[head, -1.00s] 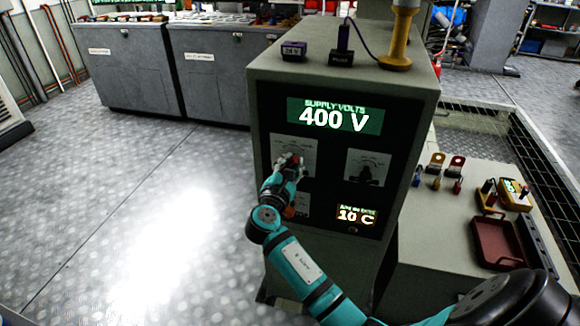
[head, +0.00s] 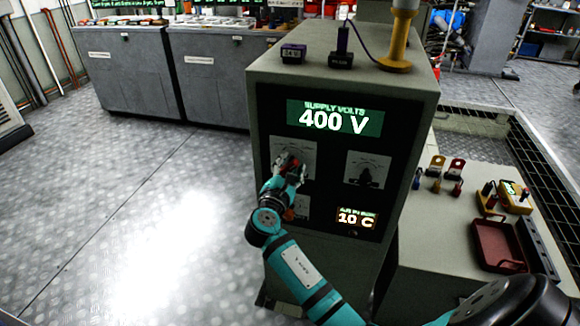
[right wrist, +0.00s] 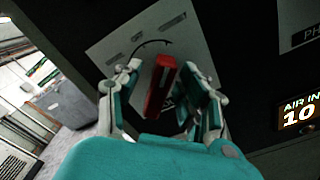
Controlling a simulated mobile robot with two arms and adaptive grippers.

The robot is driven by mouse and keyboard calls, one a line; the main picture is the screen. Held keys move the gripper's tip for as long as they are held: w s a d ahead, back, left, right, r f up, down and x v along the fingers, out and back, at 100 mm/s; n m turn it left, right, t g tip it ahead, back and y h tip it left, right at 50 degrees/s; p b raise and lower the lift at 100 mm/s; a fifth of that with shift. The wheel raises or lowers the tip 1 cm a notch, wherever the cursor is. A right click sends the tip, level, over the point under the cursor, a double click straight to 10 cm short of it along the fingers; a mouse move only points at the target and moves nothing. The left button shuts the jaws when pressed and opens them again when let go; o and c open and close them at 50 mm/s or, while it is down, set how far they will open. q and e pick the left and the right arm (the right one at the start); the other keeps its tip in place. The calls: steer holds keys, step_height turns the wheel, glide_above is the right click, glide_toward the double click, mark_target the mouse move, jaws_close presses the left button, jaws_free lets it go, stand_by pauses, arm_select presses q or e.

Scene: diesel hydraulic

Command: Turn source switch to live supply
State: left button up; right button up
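The source switch is a red handle (right wrist: 160,88) on a pale dial plate (right wrist: 135,38), on the black front panel of a grey cabinet. Its plate shows in the head view (head: 302,148), where my right gripper (head: 291,170) covers the handle. In the right wrist view, the fingers of my right gripper (right wrist: 160,78) stand on both sides of the handle. A gap shows between the left finger and the handle; contact on the right side is unclear. Part of the plate's lettering is too small to read. My left gripper is not in view.
A second dial with a black knob (head: 368,170) sits to the right. Displays read 400 V (head: 334,119) and 10 C (head: 356,218). A lower bench at right holds a red tray (head: 498,245) and a yellow meter (head: 515,197). The floor left of the cabinet is clear.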

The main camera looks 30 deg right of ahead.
steer(key=shift+a, duration=0.1)
steer(key=v, duration=1.1)
steer(key=shift+s+a, duration=0.25)
steer(key=shift+s, duration=0.1)
steer(key=shift+f, duration=0.1)
